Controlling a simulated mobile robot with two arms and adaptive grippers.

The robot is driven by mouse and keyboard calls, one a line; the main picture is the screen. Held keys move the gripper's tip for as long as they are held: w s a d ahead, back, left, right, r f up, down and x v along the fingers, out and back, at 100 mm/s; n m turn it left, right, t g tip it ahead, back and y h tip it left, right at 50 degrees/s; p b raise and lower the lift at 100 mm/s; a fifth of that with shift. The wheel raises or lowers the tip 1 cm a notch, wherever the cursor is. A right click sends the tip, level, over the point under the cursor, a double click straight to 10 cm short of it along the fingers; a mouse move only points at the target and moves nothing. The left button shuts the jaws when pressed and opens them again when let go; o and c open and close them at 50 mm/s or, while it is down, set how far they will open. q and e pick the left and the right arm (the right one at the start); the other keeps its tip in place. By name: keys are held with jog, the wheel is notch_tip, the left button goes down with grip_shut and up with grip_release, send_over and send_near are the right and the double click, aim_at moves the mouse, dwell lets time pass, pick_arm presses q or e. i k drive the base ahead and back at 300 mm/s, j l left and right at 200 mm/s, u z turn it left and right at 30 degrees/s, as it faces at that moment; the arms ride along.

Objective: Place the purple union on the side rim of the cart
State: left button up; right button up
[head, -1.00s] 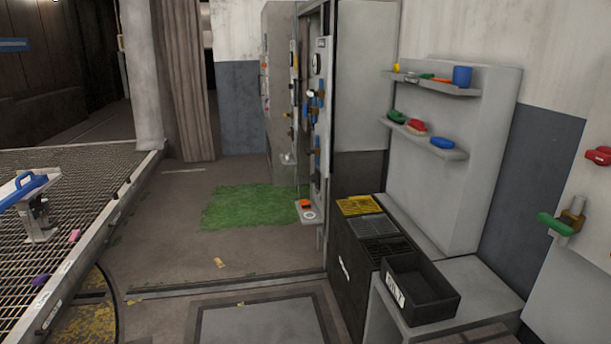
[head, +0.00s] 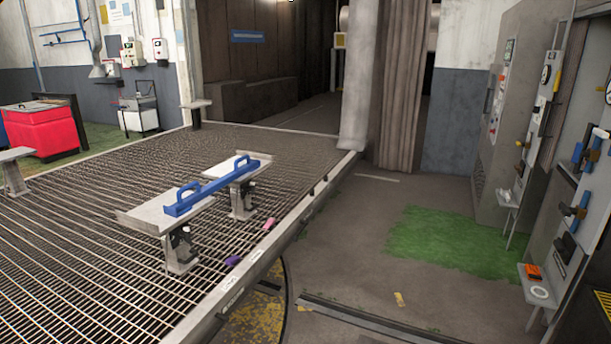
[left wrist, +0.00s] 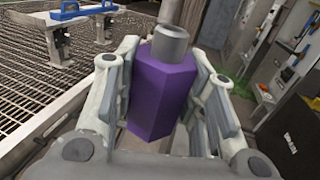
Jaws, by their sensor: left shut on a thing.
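In the left wrist view my left gripper (left wrist: 163,85) is shut on the purple union (left wrist: 162,95). The union is a hexagonal purple body with a grey round end pointing away from me, tilted slightly. Its near end is partly hidden by the gripper. Neither gripper shows in the head view. A wide platform with a grated deck (head: 100,235), seemingly the cart, has a pale metal side rim (head: 296,212) along its right edge. The rim also shows in the left wrist view (left wrist: 45,128), left of the gripper. A small purple piece (head: 232,261) lies beside the rim.
A pink piece (head: 268,224) lies near the rim. A blue two-handled bar (head: 212,187) rests on raised grey plates on the deck. Open floor and a green patch (head: 435,238) lie right of the platform; wall panels with fittings (head: 575,185) stand far right.

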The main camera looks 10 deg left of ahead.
aim_at(253, 242)
jog(key=i+u, duration=0.35)
jog(key=i, duration=1.25)
jog(key=i+j, duration=0.1)
jog(key=i, duration=1.45)
